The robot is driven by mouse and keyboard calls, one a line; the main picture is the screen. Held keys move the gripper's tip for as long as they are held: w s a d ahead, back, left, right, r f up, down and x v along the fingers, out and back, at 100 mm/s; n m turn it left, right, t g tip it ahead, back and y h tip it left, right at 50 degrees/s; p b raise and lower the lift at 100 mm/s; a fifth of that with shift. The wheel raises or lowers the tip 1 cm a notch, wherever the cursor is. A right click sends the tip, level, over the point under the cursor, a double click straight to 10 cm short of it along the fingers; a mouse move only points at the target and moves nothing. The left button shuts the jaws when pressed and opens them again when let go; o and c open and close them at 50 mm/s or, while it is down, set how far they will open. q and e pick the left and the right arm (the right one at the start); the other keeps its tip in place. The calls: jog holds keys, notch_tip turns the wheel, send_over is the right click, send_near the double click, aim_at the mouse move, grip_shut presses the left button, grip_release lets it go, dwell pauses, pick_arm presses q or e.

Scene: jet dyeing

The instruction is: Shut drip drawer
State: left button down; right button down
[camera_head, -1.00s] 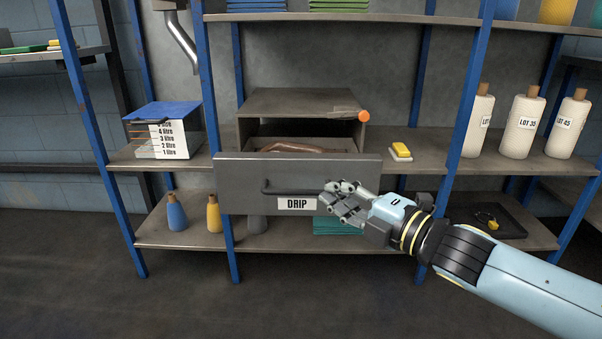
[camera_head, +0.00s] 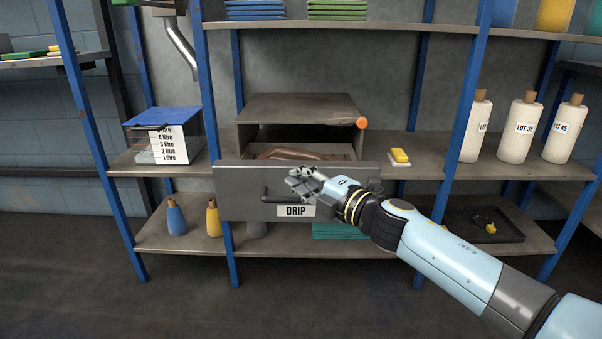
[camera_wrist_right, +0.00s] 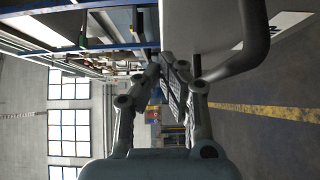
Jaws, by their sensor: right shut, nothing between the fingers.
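The drip drawer (camera_head: 240,180) is pulled out from its grey housing (camera_head: 298,104) on the middle shelf. Its front carries a dark bar handle (camera_head: 268,199) and a DRIP label (camera_head: 296,211). A brown object lies inside the drawer. My right gripper (camera_head: 294,184) is shut and empty, in front of the drawer front near the handle's right part. In the right wrist view the shut fingers (camera_wrist_right: 172,72) are beside the pale drawer front (camera_wrist_right: 200,30) and the curved handle (camera_wrist_right: 252,40). Whether they touch the front I cannot tell. My left gripper is not in view.
Blue uprights (camera_head: 222,200) flank the drawer.

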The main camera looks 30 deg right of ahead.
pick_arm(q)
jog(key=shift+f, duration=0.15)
pick_arm(e)
jog(key=shift+w+d, duration=0.45)
jog(key=shift+w, duration=0.25)
jog(key=shift+w, duration=0.1)
